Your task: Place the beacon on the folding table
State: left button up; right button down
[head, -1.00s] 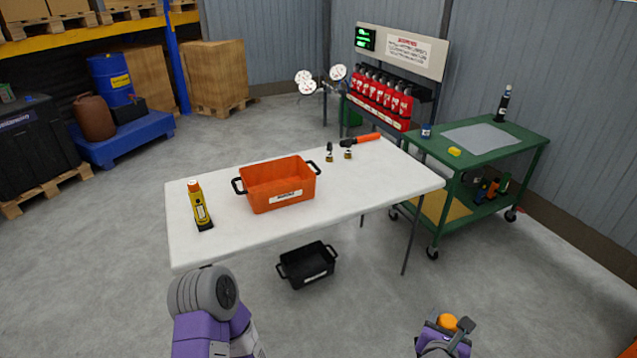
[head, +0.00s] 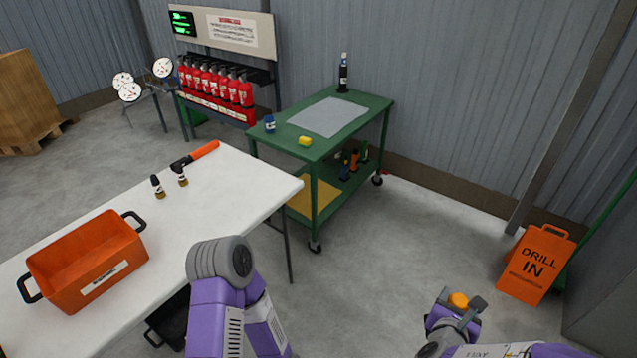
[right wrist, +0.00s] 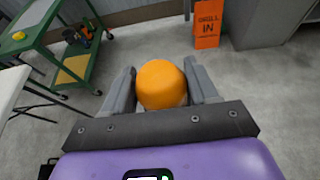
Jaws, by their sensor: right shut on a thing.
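The beacon (head: 458,300) shows as an orange dome between the fingers of my right gripper (head: 459,306). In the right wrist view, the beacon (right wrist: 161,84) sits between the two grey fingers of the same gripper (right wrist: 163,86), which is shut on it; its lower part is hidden. The gripper holds it over open floor, to the right of the white-topped folding table (head: 235,190) and apart from it. In the head view, part of my left arm shows in front of the table; its gripper is not in view.
An orange crate (head: 86,262), two small brass-ended fittings and an orange-and-black nozzle (head: 195,156) are on the table. Its near right corner is bare. A green cart (head: 318,150) stands behind. An orange drill sign (head: 537,263) stands right. Floor between is clear.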

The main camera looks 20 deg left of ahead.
aim_at(200, 214)
jog(key=i, duration=1)
jog(key=u, duration=0.9)
jog(key=i, duration=0.6)
jog(key=u, duration=1.05)
jog(key=i, duration=0.4)
jog(key=u, duration=0.4)
